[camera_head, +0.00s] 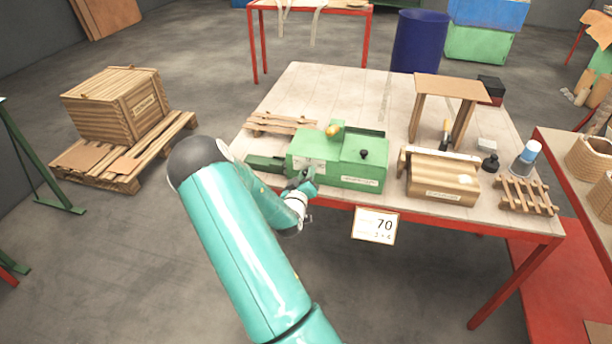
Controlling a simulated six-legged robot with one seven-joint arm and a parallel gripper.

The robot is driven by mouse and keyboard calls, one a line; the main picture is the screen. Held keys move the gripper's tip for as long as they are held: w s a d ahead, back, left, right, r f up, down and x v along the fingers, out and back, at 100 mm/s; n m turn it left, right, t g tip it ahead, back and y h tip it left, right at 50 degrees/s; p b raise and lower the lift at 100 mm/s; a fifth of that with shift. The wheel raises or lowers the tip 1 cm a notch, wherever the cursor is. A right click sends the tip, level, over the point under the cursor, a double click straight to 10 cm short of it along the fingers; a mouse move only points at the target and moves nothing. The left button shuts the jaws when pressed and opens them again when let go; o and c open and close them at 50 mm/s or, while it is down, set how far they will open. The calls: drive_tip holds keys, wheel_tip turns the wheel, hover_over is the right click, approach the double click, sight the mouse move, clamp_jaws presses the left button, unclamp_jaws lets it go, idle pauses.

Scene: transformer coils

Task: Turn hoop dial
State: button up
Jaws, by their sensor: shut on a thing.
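A green machine (350,168) stands near the front edge of the work table, with a pale label on its left front and a black knob on top. My gripper (306,181) is at the lower left of its front face, at the end of my teal arm. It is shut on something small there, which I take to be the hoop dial. The jaws and wrist hide the dial, so its angle cannot be read. A white card reading 70 (375,225) hangs at the table's front edge.
A wooden block (440,178), a small slatted rack (526,196) and a bottle (526,156) stand right of the machine. A wooden stand (450,88) is behind. A crate on a pallet (115,105) is on the left floor.

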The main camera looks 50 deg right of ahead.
drive_tip(key=shift+n, duration=0.6)
drive_tip(key=o, duration=0.9)
drive_tip(key=shift+a, duration=0.1)
drive_tip(key=v, duration=1.3)
drive_tip(key=shift+s+a, duration=0.15)
drive_tip(key=shift+a, duration=0.15)
